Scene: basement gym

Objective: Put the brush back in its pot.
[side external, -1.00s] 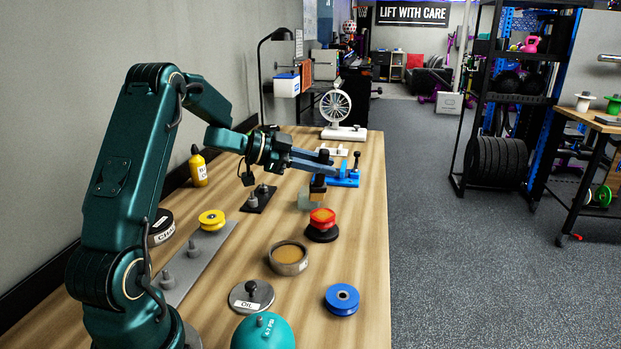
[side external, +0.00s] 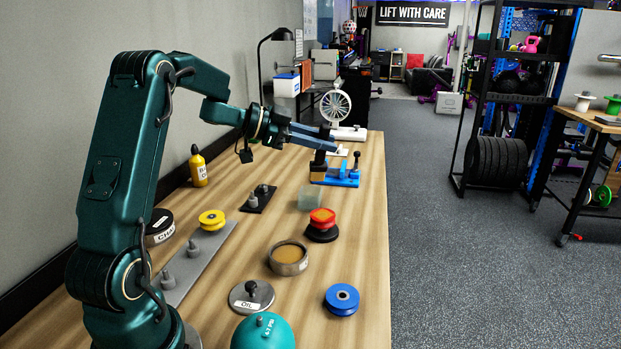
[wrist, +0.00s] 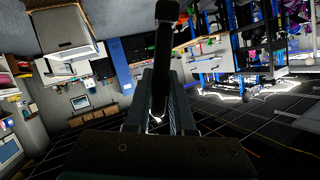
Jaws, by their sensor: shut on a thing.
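My gripper (side external: 325,139) is shut on the brush (side external: 319,159), whose dark and brown lower part hangs below the fingers. In the wrist view, a dark upright handle (wrist: 165,50) stands between the fingers. The brush is in the air, beyond and above a small translucent pot (side external: 310,198), and in the picture overlaps the blue clamp-like fixture. The pot stands on the bench and looks empty. Whether the brush touches the blue fixture cannot be told.
The blue fixture (side external: 343,177) stands right behind the brush. A red and orange piece on a black base (side external: 322,225), a round tan-filled dish (side external: 289,258) and a blue pulley (side external: 342,299) are nearer. A white wheel stand (side external: 345,133) is farther back. The right bench strip is clear.

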